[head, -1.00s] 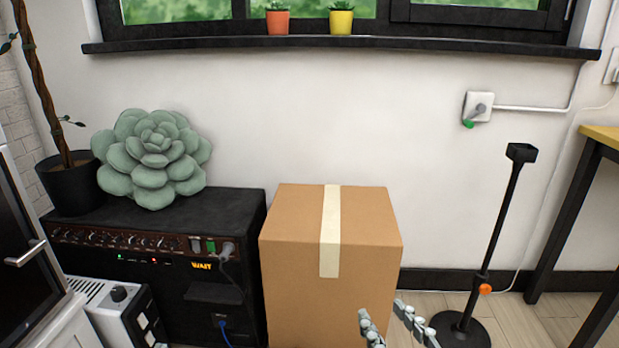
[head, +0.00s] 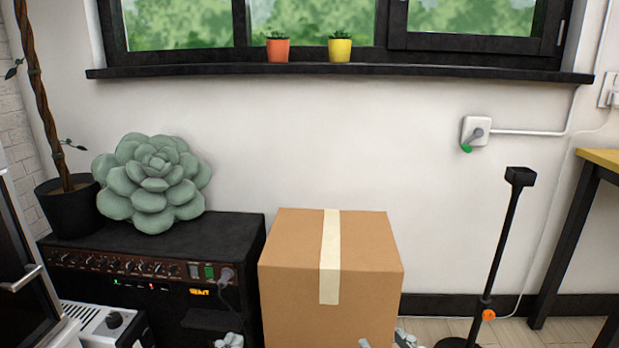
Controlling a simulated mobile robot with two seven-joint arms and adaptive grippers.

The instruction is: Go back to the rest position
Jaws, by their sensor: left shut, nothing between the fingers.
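My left gripper (head: 229,341) shows only as grey fingertips at the bottom edge, in front of the black amplifier. Its fingertips are together and nothing shows between them. My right gripper (head: 385,341) shows as two grey fingertips at the bottom edge, in front of the lower right part of the cardboard box (head: 285,270). Its fingertips are apart, with no object seen between them. The rest of both grippers and both arms is below the picture.
The amplifier (head: 235,230) carries a succulent-shaped cushion (head: 152,185) and a potted plant (head: 72,212). A black stand (head: 502,235) is right of the box, near a yellow-topped table (head: 600,158). Small pots (head: 278,50) line the sill. Air above the box is clear.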

